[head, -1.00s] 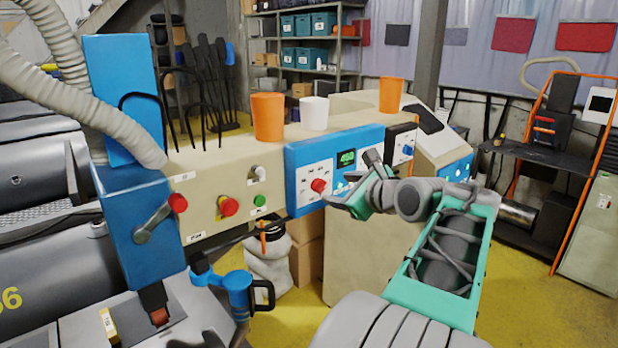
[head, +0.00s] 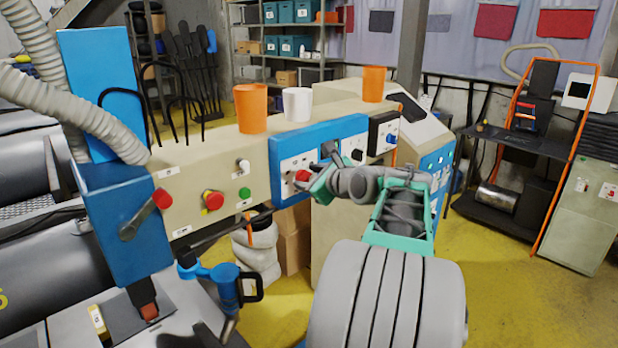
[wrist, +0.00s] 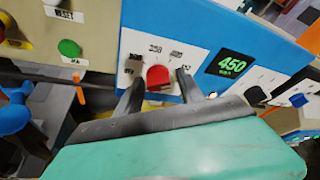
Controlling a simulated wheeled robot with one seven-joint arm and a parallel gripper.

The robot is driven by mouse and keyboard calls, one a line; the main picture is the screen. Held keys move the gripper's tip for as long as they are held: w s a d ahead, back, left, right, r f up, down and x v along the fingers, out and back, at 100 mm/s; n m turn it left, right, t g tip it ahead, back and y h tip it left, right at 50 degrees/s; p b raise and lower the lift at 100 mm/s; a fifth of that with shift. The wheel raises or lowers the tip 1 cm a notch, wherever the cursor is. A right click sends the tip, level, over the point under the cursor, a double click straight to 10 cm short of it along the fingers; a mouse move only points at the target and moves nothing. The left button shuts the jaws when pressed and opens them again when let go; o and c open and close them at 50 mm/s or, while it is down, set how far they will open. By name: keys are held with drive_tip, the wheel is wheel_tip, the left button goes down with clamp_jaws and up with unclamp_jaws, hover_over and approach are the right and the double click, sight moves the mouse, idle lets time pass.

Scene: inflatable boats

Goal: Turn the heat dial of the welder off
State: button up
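The red dial (head: 302,175) sits on a white scale plate (wrist: 142,48) in the welder's blue front panel (head: 281,158). In the wrist view the red dial (wrist: 157,77) shows close up, with printed numbers around it; the ones I can make out read about 250 and 350. My gripper (wrist: 159,88) is open, with one dark finger on each side of the dial and visible gaps between. In the head view my gripper (head: 318,172) is at the panel, partly covering it. The lower part of the dial plate is hidden by the gripper.
A green display (wrist: 231,63) reading 450 is right of the dial. A red emergency button (head: 213,200), green button (head: 245,193) and red-knobbed lever (head: 162,198) are to the left. Orange (head: 250,108) and white (head: 297,104) cups stand on top.

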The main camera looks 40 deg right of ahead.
clamp_jaws()
drive_tip(key=shift+f+b, duration=0.15)
drive_tip(key=shift+b, duration=0.35)
drive_tip(key=n+b, duration=0.1)
drive_tip(key=b, duration=0.1)
drive_tip(key=n+h+b, duration=0.1)
drive_tip(key=shift+a+f+b, duration=0.15)
drive_tip(key=shift+f+b, duration=0.15)
drive_tip(key=shift+b, duration=0.1)
drive_tip(key=shift+d+f+n+t+y+b, duration=0.2)
drive_tip(key=shift+n+t+y+b, duration=0.95)
drive_tip(key=shift+n+b, duration=4.1)
drive_tip(key=shift+d+f+n+t+y+b, duration=0.2)
drive_tip(key=shift+n+t+y+b, duration=1)
drive_tip(key=shift+n+b, duration=4.05)
drive_tip(key=shift+a+f+n+t+y+b, duration=0.1)
drive_tip(key=shift+f+n+t+y+b, duration=0.35)
drive_tip(key=shift+n+t+b, duration=3.05)
drive_tip(key=n+g+b, duration=0.1)
drive_tip(key=n, duration=0.1)
drive_tip(key=n+g+b, duration=0.1)
drive_tip(key=n+g, duration=0.1)
drive_tip(key=n, duration=0.1)
drive_tip(key=shift+r+g, duration=0.15)
drive_tip(key=shift+g, duration=0.1)
